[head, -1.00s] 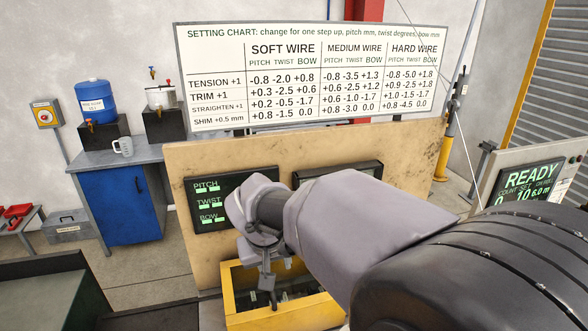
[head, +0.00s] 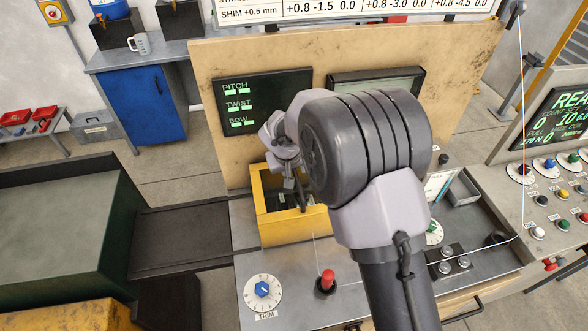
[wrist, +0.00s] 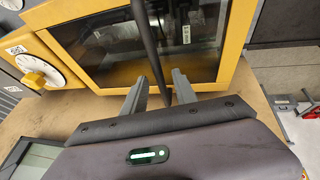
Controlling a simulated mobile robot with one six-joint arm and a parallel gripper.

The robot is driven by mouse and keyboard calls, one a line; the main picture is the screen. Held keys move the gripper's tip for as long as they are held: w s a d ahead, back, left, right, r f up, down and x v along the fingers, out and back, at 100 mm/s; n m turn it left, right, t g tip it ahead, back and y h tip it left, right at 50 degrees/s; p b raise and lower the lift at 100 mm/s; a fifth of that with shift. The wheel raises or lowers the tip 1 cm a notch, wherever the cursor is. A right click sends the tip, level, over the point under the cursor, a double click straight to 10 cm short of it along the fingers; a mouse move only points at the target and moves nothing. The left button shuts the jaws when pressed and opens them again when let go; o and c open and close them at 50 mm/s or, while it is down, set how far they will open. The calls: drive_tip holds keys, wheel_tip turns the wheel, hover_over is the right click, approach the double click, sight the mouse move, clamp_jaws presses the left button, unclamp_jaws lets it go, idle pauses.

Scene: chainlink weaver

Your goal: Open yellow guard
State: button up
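The yellow guard (head: 296,237) is a yellow frame on the grey machine top, below the status screen. In the wrist view its yellow frame (wrist: 240,40) surrounds a dark window, with blurred machine parts behind it. My gripper (head: 297,198) is over the guard in the head view, partly hidden by my arm. In the wrist view my gripper (wrist: 160,88) has its two fingers apart. A dark bar (wrist: 149,48) crosses the window and runs down between them, with gaps showing on both sides. I cannot tell whether the guard is fully closed.
A red-knobbed lever (head: 327,280) and a blue TRIM dial (head: 262,289) stand in front of the guard. A yellow-knobbed dial (wrist: 37,78) is beside it in the wrist view. A tan panel (head: 290,55) rises behind. A thin wire crosses the machine top at right.

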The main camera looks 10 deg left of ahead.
drive_tip(key=shift+w+f, duration=0.1)
clamp_jaws()
idle(1.4)
